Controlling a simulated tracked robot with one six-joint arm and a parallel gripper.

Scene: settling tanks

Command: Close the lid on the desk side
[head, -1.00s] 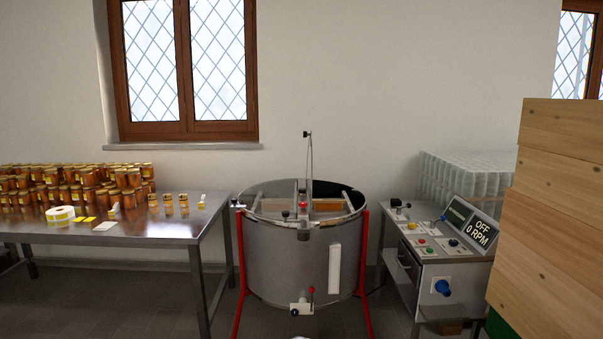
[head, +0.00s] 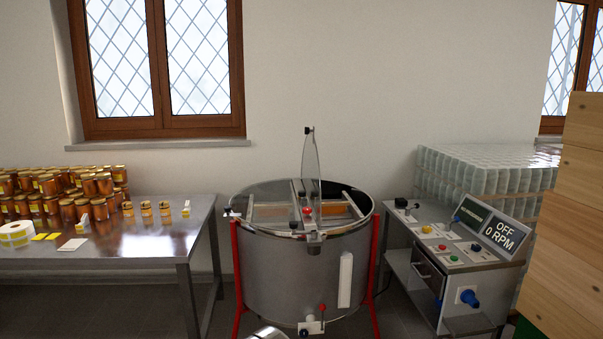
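The steel extractor drum (head: 290,270) stands on red legs in the middle of the head view. A clear lid (head: 311,165) stands upright over its middle bar, seen almost edge-on, with a dark knob at its top. On the left half, a small dark-and-white handle (head: 232,213) rests at the rim; a clear lid seems to lie flat there, though this is hard to tell. The right half, towards the control desk (head: 465,250), looks uncovered, with an orange-brown frame inside. My gripper is not in view.
A steel table (head: 150,245) with honey jars stands left of the drum, with a floor gap between. The desk display (head: 502,235) reads OFF, 0 RPM. Stacked wooden boxes (head: 580,200) block the right side. A rounded metal piece (head: 268,332) shows at the bottom edge.

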